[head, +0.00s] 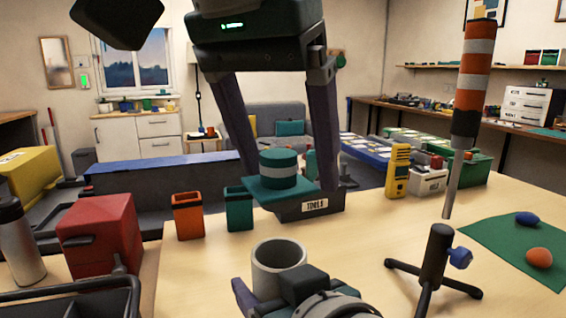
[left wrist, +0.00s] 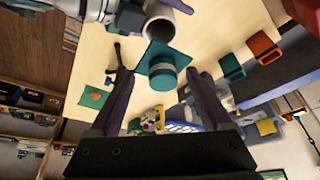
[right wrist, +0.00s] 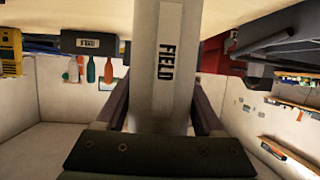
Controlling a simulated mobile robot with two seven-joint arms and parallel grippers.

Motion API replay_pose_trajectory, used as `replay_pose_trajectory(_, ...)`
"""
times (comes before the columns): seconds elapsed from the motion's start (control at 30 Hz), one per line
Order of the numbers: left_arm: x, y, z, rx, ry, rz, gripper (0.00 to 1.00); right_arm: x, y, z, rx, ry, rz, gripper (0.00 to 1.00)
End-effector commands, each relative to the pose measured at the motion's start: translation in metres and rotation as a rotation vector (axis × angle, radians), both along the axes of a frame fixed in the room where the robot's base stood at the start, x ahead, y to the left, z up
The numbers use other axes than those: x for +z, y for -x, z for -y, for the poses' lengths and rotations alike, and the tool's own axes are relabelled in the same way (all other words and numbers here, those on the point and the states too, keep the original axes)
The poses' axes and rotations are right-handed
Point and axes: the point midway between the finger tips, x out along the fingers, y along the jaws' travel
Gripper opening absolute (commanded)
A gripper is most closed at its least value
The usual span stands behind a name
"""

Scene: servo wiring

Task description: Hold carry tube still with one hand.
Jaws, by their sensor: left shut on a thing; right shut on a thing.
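The pale grey carry tube (head: 278,257) stands upright with its round mouth open and empty-looking. My right gripper (right wrist: 160,105) is shut on it, and the tube's side with the word FIELD (right wrist: 166,60) shows between the fingers. In the head view much of its lower part is hidden by my right wrist. My left gripper (head: 290,182) is shut on a teal cap (head: 278,160) with a grey band and a flat square plate. The cap is apart from the tube, above and beyond its mouth; it also shows in the left wrist view (left wrist: 164,72), beside the tube mouth (left wrist: 165,28).
Orange (head: 187,216) and teal (head: 239,209) open cups and a red box (head: 100,232) stand left. A black tripod stand (head: 433,262), a banded pole (head: 470,95) and a green mat (head: 510,250) are right. Table between is clear.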

Motion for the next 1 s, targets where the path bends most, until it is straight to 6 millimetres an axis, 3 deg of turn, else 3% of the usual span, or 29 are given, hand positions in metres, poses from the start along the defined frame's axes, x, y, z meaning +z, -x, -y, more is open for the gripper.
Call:
replay_pose_trajectory(0.17, 0.000, 0.000, 0.000, 0.000, 0.001, 0.001, 0.24, -0.001, 0.000, 0.000, -0.001, 0.001, -0.002, 0.06)
replay_pose_trajectory(0.2, 0.000, 0.000, 0.000, 0.000, 0.001, 0.001, 0.24, -0.001, 0.000, 0.000, -0.001, 0.001, -0.002, 0.71)
replay_pose_trajectory(0.47, 0.000, 0.000, 0.000, 0.000, 0.001, 0.001, 0.24, 0.000, 0.000, 0.000, 0.000, 0.000, -0.001, 1.00)
replay_pose_trajectory(0.77, 0.000, 0.000, 0.000, 0.001, 0.001, 0.001, 0.24, 0.000, 0.002, 0.001, 0.000, 0.000, -0.001, 1.00)
replay_pose_trajectory(1.0, 0.000, 0.000, 0.000, 0.001, 0.001, 0.001, 0.24, 0.010, 0.024, 0.011, 0.001, -0.001, -0.001, 1.00)
